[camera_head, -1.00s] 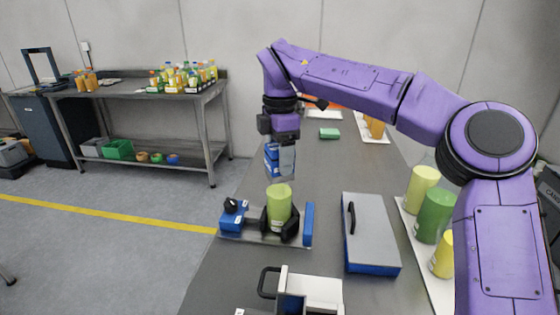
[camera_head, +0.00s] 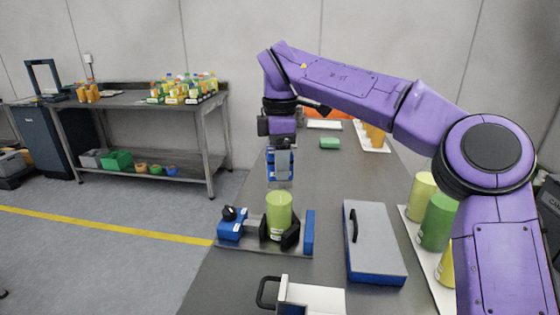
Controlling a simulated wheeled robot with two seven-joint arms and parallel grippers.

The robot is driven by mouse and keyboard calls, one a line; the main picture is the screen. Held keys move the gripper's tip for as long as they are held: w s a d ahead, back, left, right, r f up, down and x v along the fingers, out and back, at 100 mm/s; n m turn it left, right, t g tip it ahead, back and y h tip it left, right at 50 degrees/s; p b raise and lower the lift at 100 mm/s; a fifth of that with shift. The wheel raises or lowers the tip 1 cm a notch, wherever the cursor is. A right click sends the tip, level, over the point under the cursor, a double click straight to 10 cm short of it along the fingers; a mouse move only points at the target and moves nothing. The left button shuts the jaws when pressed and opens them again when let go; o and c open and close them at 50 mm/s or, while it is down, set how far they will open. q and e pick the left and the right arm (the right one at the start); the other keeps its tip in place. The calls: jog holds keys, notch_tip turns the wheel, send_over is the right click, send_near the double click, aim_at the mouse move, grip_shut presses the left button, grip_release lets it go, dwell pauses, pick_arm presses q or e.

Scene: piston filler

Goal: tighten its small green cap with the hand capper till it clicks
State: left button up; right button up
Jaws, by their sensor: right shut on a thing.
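A light green bottle-like cylinder (camera_head: 279,211) stands upright between the dark jaws of a blue and grey clamp fixture (camera_head: 231,231) on the bench. A small green cap cannot be made out on it. My right gripper (camera_head: 284,156) is above and beyond the cylinder in the picture, pointing down, shut on a pale grey, partly see-through thing (camera_head: 285,168), taken to be the hand capper. The held thing's lower end appears apart from the cylinder's top. A blue block with white labels (camera_head: 270,158) shows beside and partly behind it. My left gripper is out of view.
A grey-lidded blue case (camera_head: 377,240) lies right of the fixture. A white tray (camera_head: 421,258) with green and yellow cylinders stands further right. A white handled box (camera_head: 312,298) is in front. The bench between is mostly clear.

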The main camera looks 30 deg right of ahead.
jog(key=shift+r, duration=0.15)
jog(key=shift+r+n+p, duration=0.15)
jog(key=shift+n+p, duration=0.4)
jog(key=shift+n, duration=0.25)
jog(key=n+p, duration=0.3)
jog(key=n, duration=0.2)
jog(key=shift+w, duration=0.1)
jog(key=shift+n, duration=0.5)
jog(key=shift+n+p, duration=0.5)
jog(key=shift+p, duration=0.3)
jog(key=n+p, duration=0.4)
jog(key=n, duration=0.1)
jog(key=shift+n, duration=0.3)
jog(key=shift+n+p, duration=0.4)
jog(key=shift+p, duration=0.05)
jog(key=shift+f, duration=0.35)
